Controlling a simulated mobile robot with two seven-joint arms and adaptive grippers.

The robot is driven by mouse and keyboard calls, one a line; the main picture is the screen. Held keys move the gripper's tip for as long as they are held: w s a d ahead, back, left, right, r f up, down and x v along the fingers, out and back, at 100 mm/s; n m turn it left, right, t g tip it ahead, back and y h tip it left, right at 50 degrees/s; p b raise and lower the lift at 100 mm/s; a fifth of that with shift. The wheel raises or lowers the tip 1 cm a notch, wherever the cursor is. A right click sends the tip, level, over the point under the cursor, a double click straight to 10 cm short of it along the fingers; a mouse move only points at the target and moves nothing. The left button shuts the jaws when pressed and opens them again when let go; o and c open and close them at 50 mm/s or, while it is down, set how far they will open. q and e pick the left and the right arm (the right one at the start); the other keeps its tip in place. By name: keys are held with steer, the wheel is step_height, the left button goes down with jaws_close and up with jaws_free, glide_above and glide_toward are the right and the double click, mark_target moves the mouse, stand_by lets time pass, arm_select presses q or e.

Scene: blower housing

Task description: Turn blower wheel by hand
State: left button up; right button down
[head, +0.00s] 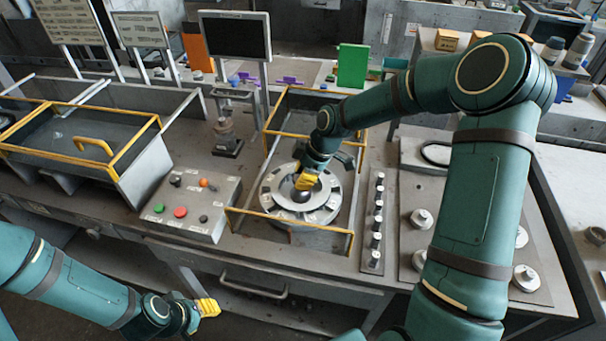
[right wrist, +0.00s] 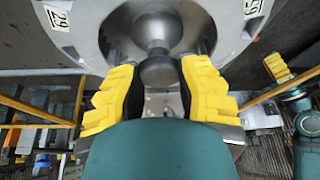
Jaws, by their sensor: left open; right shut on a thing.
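The blower wheel (head: 322,211) is a round light-grey disc with dark slots and labels near its rim, lying in a yellow-edged housing (head: 287,222) on the bench. My right gripper (head: 305,182) is over the wheel's middle. In the right wrist view its yellow fingers (right wrist: 157,85) stand on either side of a dark round knob (right wrist: 158,72) on a grey stem at the wheel's centre, and are shut on it. The wheel (right wrist: 205,25) fills the top of that view. My left gripper (head: 209,307) is open and empty, low in front of the bench, away from the wheel.
A control box (head: 190,205) with red, green and orange buttons stands left of the housing. A strip of several knobs (head: 376,220) lies to its right. A yellow-edged open bin (head: 75,140) is at the far left. A monitor (head: 235,36) and a green panel (head: 352,66) stand behind.

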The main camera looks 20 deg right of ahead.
steer(key=n+g, duration=0.1)
steer(key=n, duration=0.1)
steer(key=n+g+p, duration=0.1)
steer(key=n, duration=0.2)
steer(key=shift+a+f+n, duration=0.15)
steer(key=shift+n, duration=0.15)
steer(key=n+g+p, duration=0.1)
steer(key=n+g, duration=0.1)
steer(key=n, duration=0.2)
steer(key=shift+f+n, duration=0.1)
steer(key=shift+n, duration=0.3)
steer(key=shift+c, duration=2.3)
jaws_free()
steer(key=shift+w, duration=0.1)
steer(key=v, duration=1.2)
steer(key=shift+w+a, duration=0.1)
steer(key=shift+a, duration=0.05)
